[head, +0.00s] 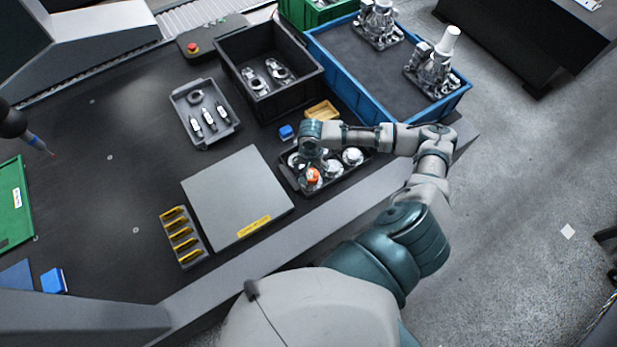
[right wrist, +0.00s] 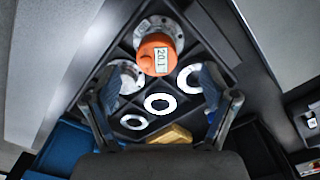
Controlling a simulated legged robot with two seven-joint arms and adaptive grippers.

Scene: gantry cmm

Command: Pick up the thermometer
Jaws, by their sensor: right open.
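The thermometer (head: 313,176) is a small orange round unit standing in a black compartment tray (head: 290,180). In the right wrist view the orange thermometer (right wrist: 155,56) shows a pale display reading 20.1 and sits by a metal ring part. My right gripper (head: 312,148) is above the tray, just beyond the thermometer. In the right wrist view its two fingers (right wrist: 160,90) are spread wide and empty, with the thermometer ahead between them and apart from both. My left gripper is out of view.
Several metal ring parts (head: 353,156) share the tray. A black bin (head: 235,75) and blue bin (head: 330,60) stand farther back. A probe (head: 38,142) hangs at left.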

